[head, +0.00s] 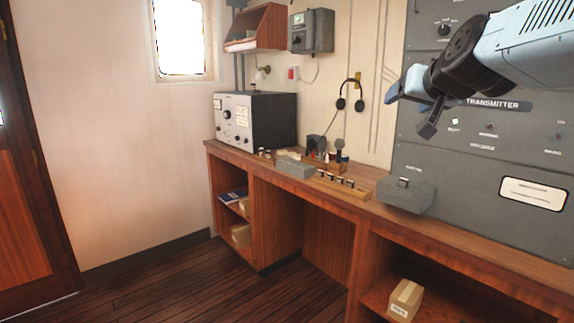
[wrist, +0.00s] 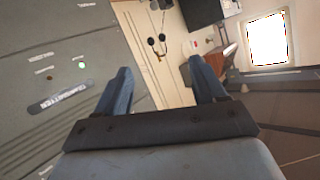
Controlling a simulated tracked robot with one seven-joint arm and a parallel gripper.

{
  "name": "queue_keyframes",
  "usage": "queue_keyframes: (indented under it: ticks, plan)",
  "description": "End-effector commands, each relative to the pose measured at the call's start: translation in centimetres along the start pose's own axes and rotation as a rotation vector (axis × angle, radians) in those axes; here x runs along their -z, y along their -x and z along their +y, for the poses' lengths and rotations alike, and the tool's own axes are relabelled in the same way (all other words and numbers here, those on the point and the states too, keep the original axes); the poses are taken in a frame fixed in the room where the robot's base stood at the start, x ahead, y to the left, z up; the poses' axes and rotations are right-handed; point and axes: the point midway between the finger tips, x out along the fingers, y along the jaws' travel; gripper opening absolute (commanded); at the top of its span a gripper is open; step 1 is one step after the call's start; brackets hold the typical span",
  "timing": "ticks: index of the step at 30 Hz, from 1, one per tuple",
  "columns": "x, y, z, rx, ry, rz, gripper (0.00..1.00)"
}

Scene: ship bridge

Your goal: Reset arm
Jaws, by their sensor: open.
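My gripper (head: 412,108) is raised at the upper right of the head view, in front of the grey transmitter panel (head: 470,165). It hangs above the wooden desk, clear of its top. In the wrist view my gripper (wrist: 158,80) has its two blue fingers wide apart, with nothing between them. The wrist view looks past the fingers, tilted, at the wall, with the transmitter panel on the left and the window (wrist: 267,40) at the upper right.
The wooden desk (head: 330,190) carries a grey radio set (head: 265,118), grey boxes (head: 405,193) and small items. Headphones (head: 350,97) hang on the wall. A cardboard box (head: 405,299) sits on a lower shelf. The dark floor (head: 190,285) at left is clear.

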Motion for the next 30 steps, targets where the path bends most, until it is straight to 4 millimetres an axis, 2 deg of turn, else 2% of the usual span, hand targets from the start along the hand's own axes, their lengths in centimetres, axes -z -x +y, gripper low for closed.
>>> queue_keyframes:
  ticks: [1, 6, 9, 12, 15, 18, 30]
  plan:
    - [-3.1, 0.7, -0.3, 0.011, 0.025, -0.082, 0.70]
    - [-13.0, 3.6, 0.3, 0.001, 0.101, -0.364, 0.70]
    - [-17.8, 5.6, 1.3, -0.027, 0.141, -0.506, 0.70]
    - [-21.3, 7.3, 2.4, -0.058, 0.171, -0.613, 0.70]
    - [-23.4, 8.5, 3.2, -0.085, 0.189, -0.679, 0.70]
    - [-24.3, 9.1, 3.6, -0.099, 0.198, -0.712, 0.70]
    - [-24.4, 9.2, 3.6, -0.101, 0.198, -0.716, 0.70]
